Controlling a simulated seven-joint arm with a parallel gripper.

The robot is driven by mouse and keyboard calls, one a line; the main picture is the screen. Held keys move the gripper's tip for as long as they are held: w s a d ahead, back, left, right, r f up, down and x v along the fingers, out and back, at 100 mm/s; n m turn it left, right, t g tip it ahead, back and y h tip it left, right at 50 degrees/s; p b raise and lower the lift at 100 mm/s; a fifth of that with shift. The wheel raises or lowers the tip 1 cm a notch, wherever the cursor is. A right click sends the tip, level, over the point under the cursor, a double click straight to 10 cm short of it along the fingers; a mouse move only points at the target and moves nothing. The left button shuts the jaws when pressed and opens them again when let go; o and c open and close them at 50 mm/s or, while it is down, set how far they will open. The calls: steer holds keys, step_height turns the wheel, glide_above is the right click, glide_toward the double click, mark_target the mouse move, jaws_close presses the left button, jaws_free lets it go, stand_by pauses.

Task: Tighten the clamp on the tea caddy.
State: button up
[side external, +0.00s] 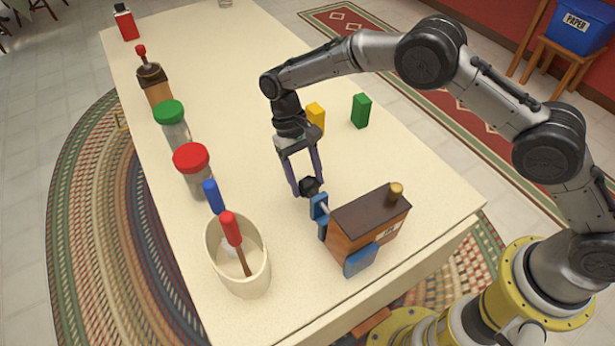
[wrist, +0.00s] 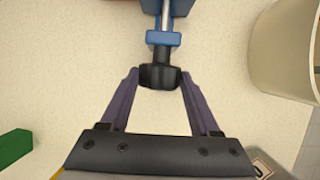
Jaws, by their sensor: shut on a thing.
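The tea caddy (side external: 362,230) is a brown wooden box with a dark lid and a brass-coloured knob. It stands near the front right of the table. A blue clamp (side external: 320,212) grips it, with one blue jaw at its left side and a blue pad (side external: 361,260) at its front. The clamp's steel screw (wrist: 165,20) ends in a black knob (wrist: 160,77). My gripper (side external: 307,188) points down and is shut on this black knob. In the wrist view both fingertips of my gripper (wrist: 160,80) touch the knob's sides. The caddy is almost wholly out of the wrist view.
A cream crock (side external: 238,268) with red-handled and blue-handled tools stands left of the caddy. Red-lidded (side external: 193,172) and green-lidded (side external: 172,122) jars and a bottle (side external: 154,82) line the left edge. Yellow (side external: 316,118) and green (side external: 361,110) blocks stand behind my gripper.

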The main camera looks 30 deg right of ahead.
steer(key=shift+a+h, duration=0.15)
steer(key=shift+h, duration=0.75)
steer(key=o, duration=1.4)
steer(key=shift+c, duration=0.2)
steer(key=v, duration=1.2)
steer(key=shift+r, duration=0.1)
